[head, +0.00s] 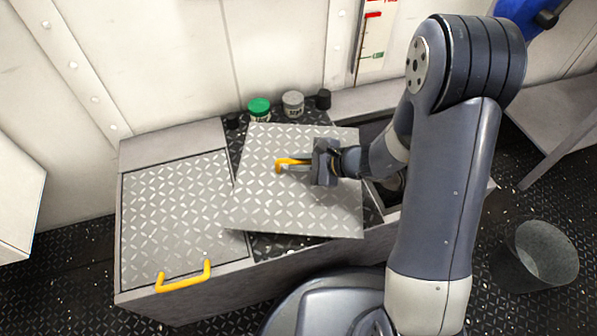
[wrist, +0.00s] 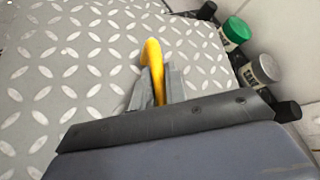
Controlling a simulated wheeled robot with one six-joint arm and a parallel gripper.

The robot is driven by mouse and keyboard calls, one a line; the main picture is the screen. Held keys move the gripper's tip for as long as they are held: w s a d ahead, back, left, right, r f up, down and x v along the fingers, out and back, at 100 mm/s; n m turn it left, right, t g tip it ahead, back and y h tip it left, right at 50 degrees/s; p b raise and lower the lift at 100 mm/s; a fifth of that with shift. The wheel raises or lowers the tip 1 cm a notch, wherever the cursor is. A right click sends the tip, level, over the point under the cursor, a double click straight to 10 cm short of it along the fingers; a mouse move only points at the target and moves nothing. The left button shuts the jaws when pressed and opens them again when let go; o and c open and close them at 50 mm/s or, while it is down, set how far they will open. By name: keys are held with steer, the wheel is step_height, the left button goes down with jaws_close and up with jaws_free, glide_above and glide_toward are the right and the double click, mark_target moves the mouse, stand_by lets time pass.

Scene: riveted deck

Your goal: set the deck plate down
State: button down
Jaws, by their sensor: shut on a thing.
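The deck plate (head: 300,208) is a grey square sheet with a raised tread pattern and a yellow handle (head: 282,164). My gripper (head: 298,165) is shut on that handle, and the plate lies tilted across the middle of the low box. Its left corner overlaps the edge of a second tread plate. I cannot tell whether it touches the surface under it. In the wrist view the plate (wrist: 70,60) fills the left side, and the yellow handle (wrist: 153,62) stands between the jaws. Much of the box top under the plate is hidden.
The second tread plate (head: 175,215) covers the box's left part and has its own yellow handle (head: 184,279). A green-lidded jar (head: 259,108), a grey-lidded jar (head: 293,104) and a black-capped one (head: 323,98) stand behind the plate. A bin (head: 535,256) stands on the floor at right.

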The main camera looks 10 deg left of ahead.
mark_target(295, 171)
steer(key=shift+f+b, duration=0.7)
steer(key=shift+f, duration=1)
steer(key=shift+f, duration=0.15)
steer(key=c, duration=1.4)
jaws_free()
steer(key=shift+c, duration=0.2)
steer(key=shift+r, duration=0.2)
steer(key=p+v, duration=0.4)
steer(key=v, duration=0.8)
steer(key=shift+f, duration=0.1)
